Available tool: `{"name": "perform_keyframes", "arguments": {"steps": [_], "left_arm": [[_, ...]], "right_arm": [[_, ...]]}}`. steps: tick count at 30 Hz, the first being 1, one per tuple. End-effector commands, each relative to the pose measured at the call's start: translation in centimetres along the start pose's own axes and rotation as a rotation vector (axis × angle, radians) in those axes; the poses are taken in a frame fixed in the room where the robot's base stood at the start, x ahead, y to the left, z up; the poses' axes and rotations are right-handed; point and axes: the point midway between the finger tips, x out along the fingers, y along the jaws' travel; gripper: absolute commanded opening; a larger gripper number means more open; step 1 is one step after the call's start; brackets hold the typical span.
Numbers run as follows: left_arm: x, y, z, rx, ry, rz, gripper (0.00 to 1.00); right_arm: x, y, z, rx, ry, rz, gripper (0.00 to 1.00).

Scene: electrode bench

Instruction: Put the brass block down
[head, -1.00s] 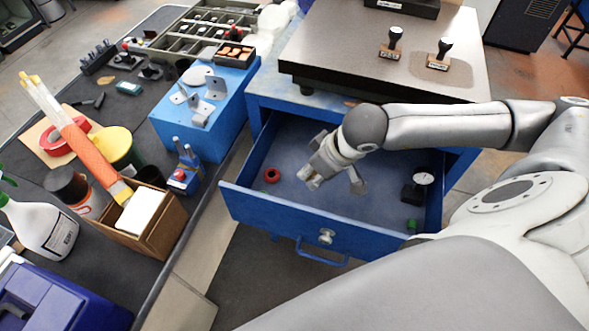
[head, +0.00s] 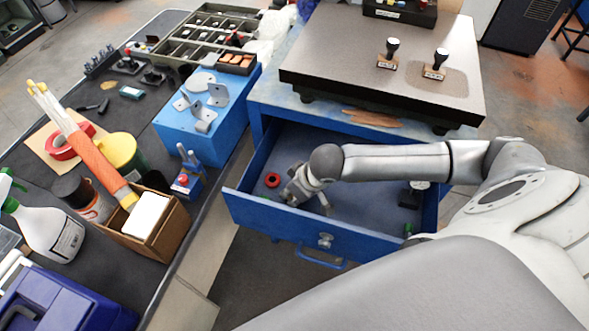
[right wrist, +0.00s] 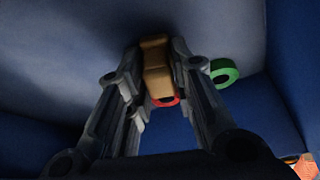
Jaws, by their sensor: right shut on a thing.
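My right gripper (head: 296,196) is down inside the open blue drawer (head: 290,229), in its left part near the front wall. In the right wrist view my right gripper (right wrist: 157,65) is shut on the brass block (right wrist: 157,72), a tan-gold piece between the two fingers. The block is hidden in the head view. Whether it touches the drawer floor I cannot tell. My left gripper is not in view.
A red ring (head: 272,180) lies in the drawer just left of the gripper. A black dial instrument (head: 411,195) stands at its right. A green ring (right wrist: 223,71) shows near the fingers in the wrist view. The drawer's middle floor is clear.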

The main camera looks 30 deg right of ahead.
Motion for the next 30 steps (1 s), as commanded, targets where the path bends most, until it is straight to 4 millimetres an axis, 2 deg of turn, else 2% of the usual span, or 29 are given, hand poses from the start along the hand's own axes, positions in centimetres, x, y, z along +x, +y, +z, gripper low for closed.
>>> {"name": "perform_keyframes", "arguments": {"steps": [4,5,9,23,30], "left_arm": [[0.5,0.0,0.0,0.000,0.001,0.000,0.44],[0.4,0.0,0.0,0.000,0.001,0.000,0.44],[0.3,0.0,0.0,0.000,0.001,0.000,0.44],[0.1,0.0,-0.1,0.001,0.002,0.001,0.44],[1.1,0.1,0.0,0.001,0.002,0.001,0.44]], "right_arm": [[0.3,0.0,0.1,0.000,0.002,0.000,0.00],[0.2,0.0,0.1,0.000,0.000,0.000,0.25],[0.2,0.0,0.1,0.001,0.000,0.000,0.43],[-0.5,0.1,-0.1,0.000,0.001,0.001,0.44],[-4.6,0.1,0.0,-0.002,0.004,0.003,0.44]]}}
